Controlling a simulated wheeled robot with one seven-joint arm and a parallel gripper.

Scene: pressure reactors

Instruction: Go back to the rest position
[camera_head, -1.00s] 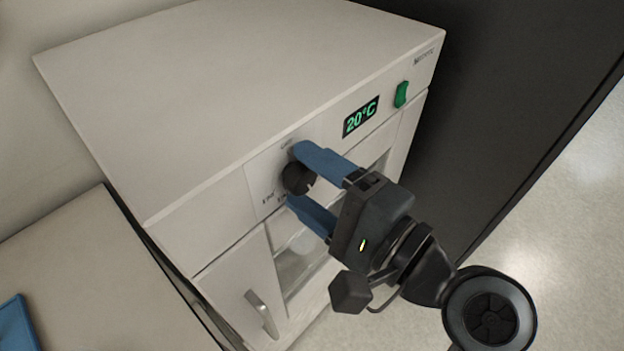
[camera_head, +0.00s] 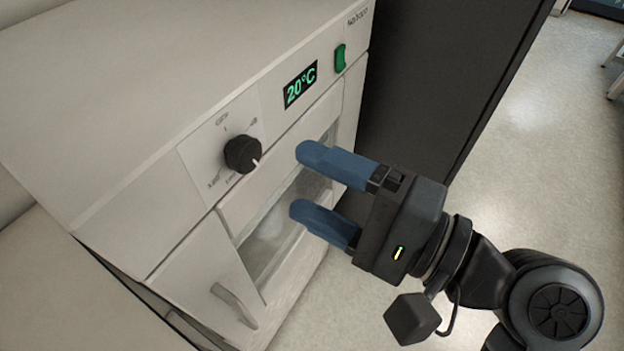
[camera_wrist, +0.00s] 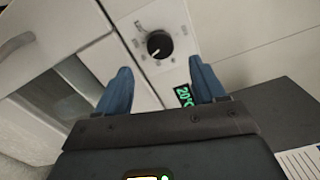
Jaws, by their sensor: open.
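My gripper (camera_head: 300,182) has two blue fingers, spread open and empty, in front of the white appliance (camera_head: 130,80). The fingers are to the right of the black knob (camera_head: 243,154) and apart from it. The knob's white mark points to the lower right in the head view. In the wrist view the knob (camera_wrist: 159,44) shows ahead, beyond and between the open fingertips (camera_wrist: 160,72).
The appliance has a green 20°C display (camera_head: 300,86), a green switch (camera_head: 340,58), a windowed door and a handle (camera_head: 234,304). A dark cabinet (camera_head: 430,70) stands beside it. Open floor (camera_head: 540,150) lies to the right. A light surface (camera_head: 60,290) is at lower left.

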